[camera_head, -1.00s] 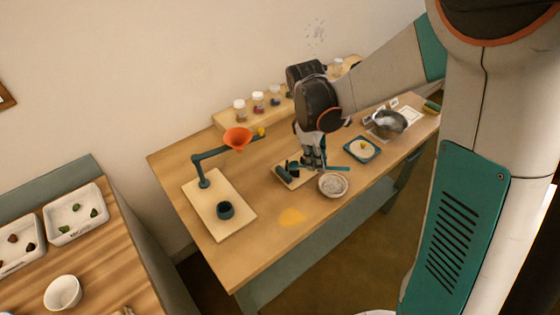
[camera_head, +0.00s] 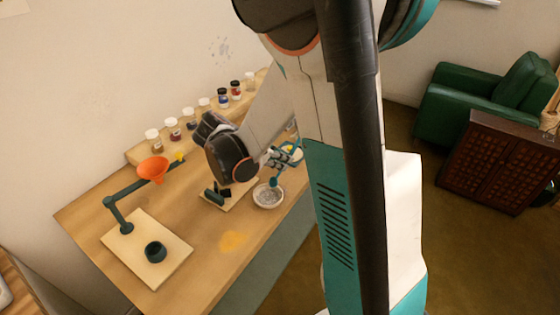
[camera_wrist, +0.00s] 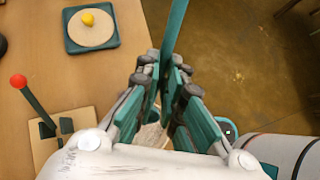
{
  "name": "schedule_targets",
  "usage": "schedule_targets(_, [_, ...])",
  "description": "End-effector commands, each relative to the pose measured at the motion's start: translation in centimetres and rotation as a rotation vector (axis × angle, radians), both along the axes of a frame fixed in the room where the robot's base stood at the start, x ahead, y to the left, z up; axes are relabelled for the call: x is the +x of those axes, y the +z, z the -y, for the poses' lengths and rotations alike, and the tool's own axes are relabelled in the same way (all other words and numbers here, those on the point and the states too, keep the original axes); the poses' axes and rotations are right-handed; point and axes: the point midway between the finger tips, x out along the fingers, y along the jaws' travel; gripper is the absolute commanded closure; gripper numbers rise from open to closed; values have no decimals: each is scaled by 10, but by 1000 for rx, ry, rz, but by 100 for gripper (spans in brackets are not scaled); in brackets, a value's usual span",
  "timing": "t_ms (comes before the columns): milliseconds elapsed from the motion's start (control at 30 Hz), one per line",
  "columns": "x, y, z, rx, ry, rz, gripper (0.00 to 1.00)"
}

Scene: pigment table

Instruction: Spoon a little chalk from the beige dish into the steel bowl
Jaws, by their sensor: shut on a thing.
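My gripper (camera_head: 282,157) is shut on a teal spoon, with the handle (camera_wrist: 175,30) rising between the fingers in the wrist view. In the head view the spoon's lower end (camera_head: 273,182) points down at the beige dish (camera_head: 268,198), over or just inside its rim; I cannot tell whether it touches the chalk. The dish holds pale grey-white powder. In the wrist view only a small part of the dish (camera_wrist: 150,134) shows between the fingers. The steel bowl is in neither current view; my own body blocks that end of the table.
A stand holds an orange funnel (camera_head: 153,169) left of my arm, with a dark cup (camera_head: 155,251) on its board. Capped jars (camera_head: 189,117) line the back shelf. Yellow powder (camera_head: 232,241) marks the table front.

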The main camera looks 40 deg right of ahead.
Motion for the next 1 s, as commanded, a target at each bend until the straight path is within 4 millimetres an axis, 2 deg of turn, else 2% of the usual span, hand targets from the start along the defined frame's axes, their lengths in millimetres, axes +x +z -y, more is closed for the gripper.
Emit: schedule_targets(1000, [2,-19,-18,-187,0,-12,100])
